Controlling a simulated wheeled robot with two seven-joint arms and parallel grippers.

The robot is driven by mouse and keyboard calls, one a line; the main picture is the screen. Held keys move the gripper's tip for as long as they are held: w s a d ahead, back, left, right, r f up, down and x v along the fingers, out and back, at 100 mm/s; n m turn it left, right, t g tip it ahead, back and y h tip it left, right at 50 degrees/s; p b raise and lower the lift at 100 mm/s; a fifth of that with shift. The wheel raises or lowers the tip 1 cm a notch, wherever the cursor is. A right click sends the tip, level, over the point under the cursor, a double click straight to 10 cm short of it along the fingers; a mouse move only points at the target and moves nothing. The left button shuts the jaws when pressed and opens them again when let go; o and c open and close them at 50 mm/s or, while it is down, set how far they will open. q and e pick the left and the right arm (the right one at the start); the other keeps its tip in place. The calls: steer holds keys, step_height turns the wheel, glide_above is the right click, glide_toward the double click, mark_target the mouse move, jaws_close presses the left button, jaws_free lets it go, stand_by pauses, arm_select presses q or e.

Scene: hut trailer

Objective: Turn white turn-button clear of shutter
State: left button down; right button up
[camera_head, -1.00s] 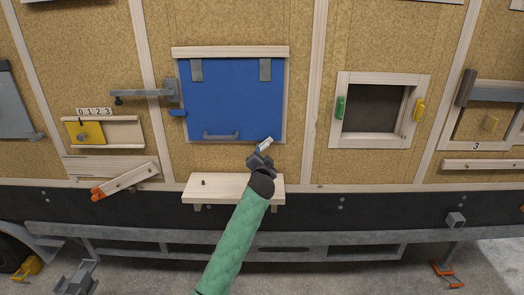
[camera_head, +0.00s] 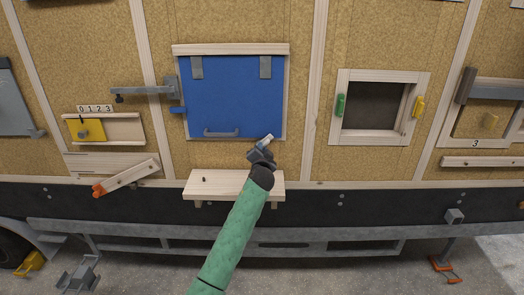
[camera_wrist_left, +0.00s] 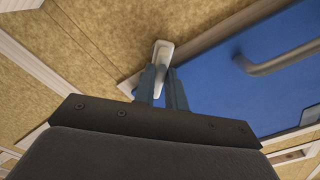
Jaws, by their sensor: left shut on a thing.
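The blue shutter (camera_head: 232,95) is closed in its pale wooden frame, with a grey handle (camera_head: 221,133) near its bottom edge. The small white turn-button (camera_head: 267,139) is at the shutter's lower edge, right of the handle, and sits tilted, upper end to the right. My left gripper (camera_head: 262,149) is shut on it from below. In the left wrist view the white turn-button (camera_wrist_left: 163,53) shows between the tips of the blue-grey fingers (camera_wrist_left: 163,77), against the frame beside the blue panel (camera_wrist_left: 235,75). Whether it still overlaps the shutter I cannot tell. My right gripper is not in view.
A wooden shelf (camera_head: 215,186) juts out below the shutter, close to my left arm. A grey latch arm (camera_head: 140,93) and a blue tab (camera_head: 177,110) are at the shutter's left. A framed opening (camera_head: 374,106) with green and yellow buttons is to the right.

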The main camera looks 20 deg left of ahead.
arm_select(q)
steer(key=m, duration=0.3)
steer(key=m+p, duration=0.1)
steer(key=m, duration=0.2)
steer(key=f+m+p, duration=0.1)
steer(key=m, duration=0.2)
steer(key=shift+d, duration=0.15)
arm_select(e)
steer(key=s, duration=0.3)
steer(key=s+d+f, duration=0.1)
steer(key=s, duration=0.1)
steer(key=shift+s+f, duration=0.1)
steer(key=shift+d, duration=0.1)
